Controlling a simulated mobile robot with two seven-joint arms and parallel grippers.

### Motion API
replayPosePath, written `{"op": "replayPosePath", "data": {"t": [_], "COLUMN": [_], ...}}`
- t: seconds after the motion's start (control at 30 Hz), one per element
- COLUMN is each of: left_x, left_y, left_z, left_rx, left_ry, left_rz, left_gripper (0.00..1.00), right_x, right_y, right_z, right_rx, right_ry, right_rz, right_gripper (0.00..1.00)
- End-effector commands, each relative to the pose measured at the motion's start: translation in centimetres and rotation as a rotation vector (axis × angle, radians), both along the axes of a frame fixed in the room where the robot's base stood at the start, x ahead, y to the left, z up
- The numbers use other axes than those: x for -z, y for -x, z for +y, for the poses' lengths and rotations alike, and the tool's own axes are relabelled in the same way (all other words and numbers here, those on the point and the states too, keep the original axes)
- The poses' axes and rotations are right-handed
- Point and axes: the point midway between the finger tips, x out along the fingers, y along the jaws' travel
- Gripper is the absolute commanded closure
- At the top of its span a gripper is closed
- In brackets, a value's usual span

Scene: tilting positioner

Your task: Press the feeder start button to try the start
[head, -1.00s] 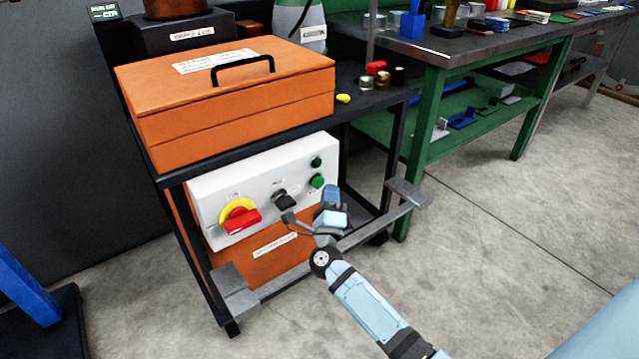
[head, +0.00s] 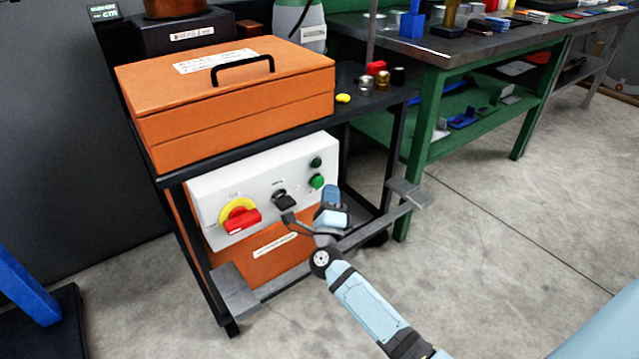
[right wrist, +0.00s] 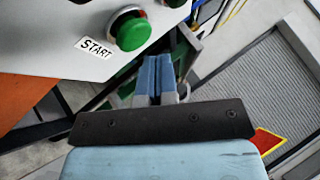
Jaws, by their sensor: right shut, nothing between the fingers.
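The feeder start button is the larger, lower green button (head: 317,181) at the right end of a white control panel (head: 262,165). In the right wrist view the green button (right wrist: 134,33) has a metal ring and a START label (right wrist: 95,47) beside it. My right gripper (head: 331,193) is shut and empty, just below and to the right of the button in the head view. Its blue fingers (right wrist: 155,76) show in the right wrist view, below and to the right of the button. They look apart from it. My left gripper is not in view.
The panel also carries a smaller green button or lamp (head: 316,162), a black selector (head: 283,200) and a red switch on yellow (head: 240,217). An orange case (head: 232,95) sits on the cart above. A green workbench (head: 437,110) stands behind right; open floor lies in front.

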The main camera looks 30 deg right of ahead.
Motion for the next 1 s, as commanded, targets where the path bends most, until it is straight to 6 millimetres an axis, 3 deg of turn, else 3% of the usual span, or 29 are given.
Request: {"op": "replayPosePath", "data": {"t": [1.0], "left_x": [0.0], "left_y": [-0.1], "left_z": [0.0], "left_rx": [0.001], "left_ry": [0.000], "left_rz": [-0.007], "left_gripper": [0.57], "right_x": [0.0], "right_y": [-1.1], "right_z": [0.1], "right_rx": [0.000], "right_ry": [0.000], "right_rz": [0.000], "right_gripper": [1.00]}}
